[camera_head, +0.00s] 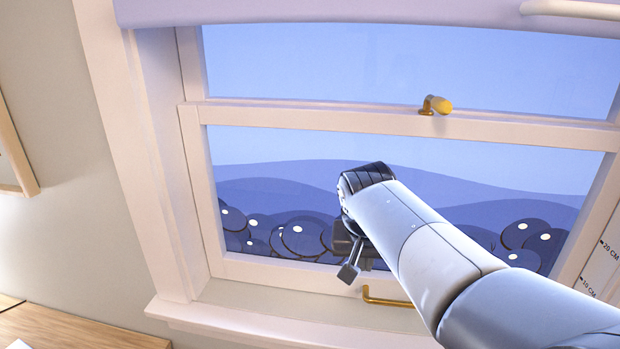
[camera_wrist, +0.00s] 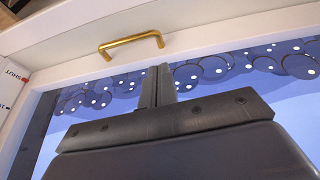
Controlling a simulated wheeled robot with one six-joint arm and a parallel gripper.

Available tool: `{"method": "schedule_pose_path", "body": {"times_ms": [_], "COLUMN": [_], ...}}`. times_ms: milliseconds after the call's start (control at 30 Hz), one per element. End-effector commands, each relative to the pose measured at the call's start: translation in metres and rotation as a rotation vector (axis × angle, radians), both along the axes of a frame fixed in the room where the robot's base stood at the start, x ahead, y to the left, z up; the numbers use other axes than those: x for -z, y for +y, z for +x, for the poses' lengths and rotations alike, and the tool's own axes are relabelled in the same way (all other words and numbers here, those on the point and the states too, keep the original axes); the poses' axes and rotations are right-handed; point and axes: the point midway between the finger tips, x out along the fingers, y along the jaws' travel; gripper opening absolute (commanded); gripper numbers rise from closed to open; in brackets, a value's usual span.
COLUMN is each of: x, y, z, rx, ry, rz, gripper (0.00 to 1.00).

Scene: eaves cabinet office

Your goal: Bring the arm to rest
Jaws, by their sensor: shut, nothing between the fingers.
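My gripper (camera_head: 349,272) hangs at the end of my raised arm, in front of the lower window pane in the head view. In the wrist view my gripper (camera_wrist: 157,86) points toward the window's lower rail, with its dark fingers together and nothing between them. The brass pull handle (camera_wrist: 131,43) on that rail lies beyond the fingertips, apart from them. In the head view the brass handle (camera_head: 386,301) shows below and right of the gripper, partly hidden by my arm.
A sash window (camera_head: 400,122) with a white frame fills the view. A yellow-tipped catch (camera_head: 437,104) sits on its middle rail. The sill (camera_head: 250,312) runs below. A wooden surface (camera_head: 75,328) is at lower left. A strip with centimetre marks (camera_head: 600,268) is at right.

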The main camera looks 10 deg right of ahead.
Motion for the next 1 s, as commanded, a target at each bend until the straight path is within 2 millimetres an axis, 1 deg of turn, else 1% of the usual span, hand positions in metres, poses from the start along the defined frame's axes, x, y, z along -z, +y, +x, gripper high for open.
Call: {"method": "schedule_pose_path", "body": {"times_ms": [167, 267, 367, 700, 767, 833, 900, 1000], "x": [0.001, 0.008, 0.019, 0.081, 0.091, 0.108, 0.118, 0.126], "y": [0.000, -0.001, -0.004, -0.014, -0.015, -0.015, -0.015, -0.014], "z": [0.001, 0.002, 0.006, 0.027, 0.031, 0.032, 0.031, 0.030], "rx": [0.000, 0.001, 0.001, 0.001, 0.000, 0.000, 0.001, 0.001], "ry": [0.001, 0.004, 0.005, 0.007, 0.006, 0.005, 0.006, 0.007], "rz": [-0.001, -0.001, 0.000, -0.001, -0.001, 0.000, 0.000, 0.000], "gripper": [0.00, 0.00, 0.00, 0.00, 0.00, 0.00, 0.00, 0.00]}}
